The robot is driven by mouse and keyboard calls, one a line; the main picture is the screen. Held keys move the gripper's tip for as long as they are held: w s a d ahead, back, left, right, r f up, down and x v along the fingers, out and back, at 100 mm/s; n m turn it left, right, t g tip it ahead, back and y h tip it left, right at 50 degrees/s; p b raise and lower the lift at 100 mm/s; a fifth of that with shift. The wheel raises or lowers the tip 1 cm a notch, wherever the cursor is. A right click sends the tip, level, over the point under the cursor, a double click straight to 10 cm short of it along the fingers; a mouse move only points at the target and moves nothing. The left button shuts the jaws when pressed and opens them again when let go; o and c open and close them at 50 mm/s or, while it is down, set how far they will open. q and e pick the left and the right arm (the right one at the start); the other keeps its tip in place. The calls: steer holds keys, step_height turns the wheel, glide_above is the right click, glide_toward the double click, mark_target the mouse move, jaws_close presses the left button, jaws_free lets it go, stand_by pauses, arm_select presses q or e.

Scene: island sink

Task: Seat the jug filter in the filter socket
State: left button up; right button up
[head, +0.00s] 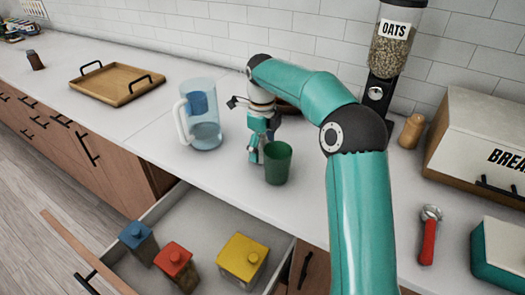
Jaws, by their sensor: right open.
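A clear blue-tinted jug (207,132) with a white handle stands upright on the white counter. A darker blue insert (198,103) shows inside its upper part; I cannot tell whether it is the filter socket, the filter or both. My right gripper (260,151) points down, open, between the jug and a green cup (278,164). Its fingers are close to the cup's left side; I cannot tell whether they touch it. No separate jug filter can be made out. My left gripper is out of view.
An open drawer (215,213) below holds blue (136,235), red (173,260) and yellow (242,256) lidded containers. A wooden tray (118,86) lies left. An oats dispenser (390,50), bread box (470,150) and red-handled tool (428,240) are right.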

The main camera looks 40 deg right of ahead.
steer(key=shift+f, duration=0.6)
steer(key=c, duration=1.2)
steer(key=shift+r, duration=0.1)
